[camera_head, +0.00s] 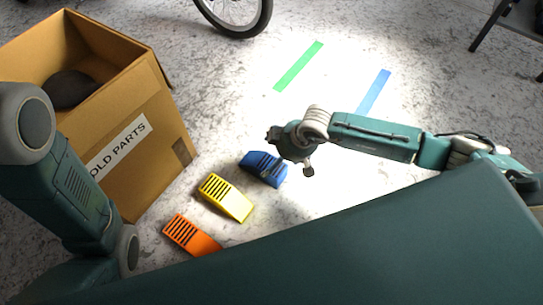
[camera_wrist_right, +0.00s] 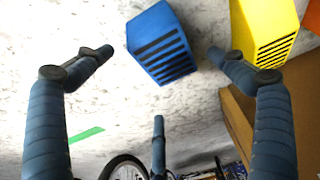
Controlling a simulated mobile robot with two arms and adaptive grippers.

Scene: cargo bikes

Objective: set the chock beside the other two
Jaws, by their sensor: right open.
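A blue chock (camera_head: 257,166) with dark slots rests on the floor, in line with the yellow chock (camera_head: 226,198) and the orange chock (camera_head: 191,235). Small gaps separate the three. My right gripper (camera_head: 289,170) is at the right end of the blue chock and hides part of it. In the right wrist view the blue chock (camera_wrist_right: 160,45) shows beyond the spread fingers of the gripper (camera_wrist_right: 160,73), with clear room on both sides. Nothing is held. The yellow chock (camera_wrist_right: 265,32) is to its right there. My left arm is at the left edge; its gripper is out of view.
An open cardboard box (camera_head: 150,130) labelled OLD PARTS stands left of the chocks, with a dark round object (camera_head: 70,88) inside. A green strip (camera_head: 298,66) and a blue strip (camera_head: 374,92) lie on the floor. A bike wheel (camera_head: 238,14) stands at the back.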

